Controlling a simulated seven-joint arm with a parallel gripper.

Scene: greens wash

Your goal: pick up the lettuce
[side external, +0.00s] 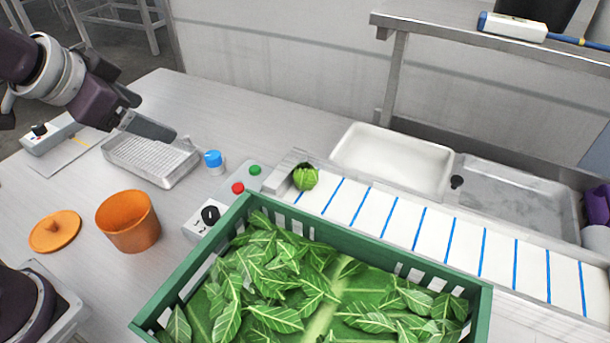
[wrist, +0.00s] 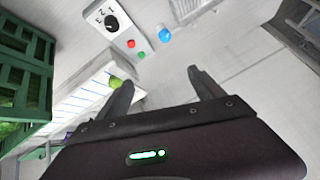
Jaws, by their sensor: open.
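The lettuce (side external: 305,177) is a small round green head at the left end of the white conveyor belt with blue stripes (side external: 345,203). In the wrist view the lettuce (wrist: 115,82) shows just left of the left finger, partly hidden by it. My gripper (side external: 172,136) is at the upper left of the side external view, above the table by the metal tray, well apart from the lettuce. In the wrist view my gripper (wrist: 157,78) has its two fingers spread with nothing between them.
A green crate (side external: 385,258) of leafy greens stands in front of the belt. A control box with red and green buttons (side external: 238,188), a blue-capped jar (side external: 213,161), an orange pot (side external: 130,222), its lid (side external: 55,231) and a perforated metal tray (side external: 150,160) stand left. A white basin (side external: 393,160) lies behind.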

